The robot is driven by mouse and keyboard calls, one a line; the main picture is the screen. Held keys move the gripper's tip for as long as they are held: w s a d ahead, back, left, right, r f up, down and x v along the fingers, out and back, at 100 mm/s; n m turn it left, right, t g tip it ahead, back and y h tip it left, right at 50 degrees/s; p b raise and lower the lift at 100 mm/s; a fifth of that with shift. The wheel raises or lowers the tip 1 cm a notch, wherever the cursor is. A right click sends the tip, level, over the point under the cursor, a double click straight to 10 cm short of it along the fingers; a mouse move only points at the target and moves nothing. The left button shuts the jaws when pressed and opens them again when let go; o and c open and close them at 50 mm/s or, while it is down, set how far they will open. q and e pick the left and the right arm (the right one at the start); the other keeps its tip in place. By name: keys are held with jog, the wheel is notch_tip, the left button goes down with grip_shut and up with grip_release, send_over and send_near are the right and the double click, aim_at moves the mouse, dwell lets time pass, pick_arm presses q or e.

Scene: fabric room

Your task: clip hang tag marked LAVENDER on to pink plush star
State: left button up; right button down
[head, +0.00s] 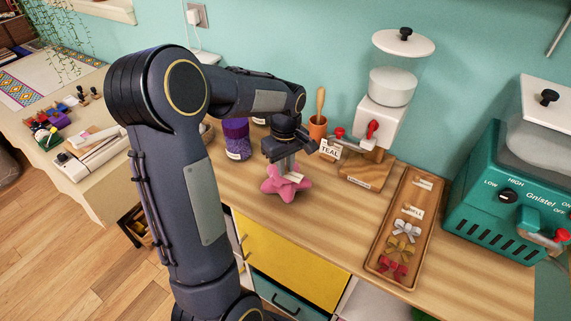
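The pink plush star (285,189) lies on the wooden counter, left of the middle. A small pale tag (294,177) is at the star's top; its print is too small to read. My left gripper (286,164) points down right over the star, with its fingertips close to the tag. I cannot tell whether the fingers hold the tag or are apart. My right gripper is out of view. A tag reading TEAL (330,149) stands behind and to the right of the star. No tag reads clearly as LAVENDER.
A wooden tray (376,265) at right holds pale tags and several bows. A white-topped dispenser (385,105), a terracotta pot (317,128) and a purple jar (237,139) stand behind. A teal machine (488,225) fills the right. Counter between star and tray is clear.

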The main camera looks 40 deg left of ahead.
pick_arm(q)
jog(key=o, duration=0.5)
notch_tip(320, 180, up, 8)
jog(key=shift+f, duration=0.1)
jog(key=shift+p, duration=0.35)
notch_tip(320, 180, up, 9)
jog(key=p, duration=0.8)
dwell(0.6)
jog(key=shift+s+d, duration=0.1)
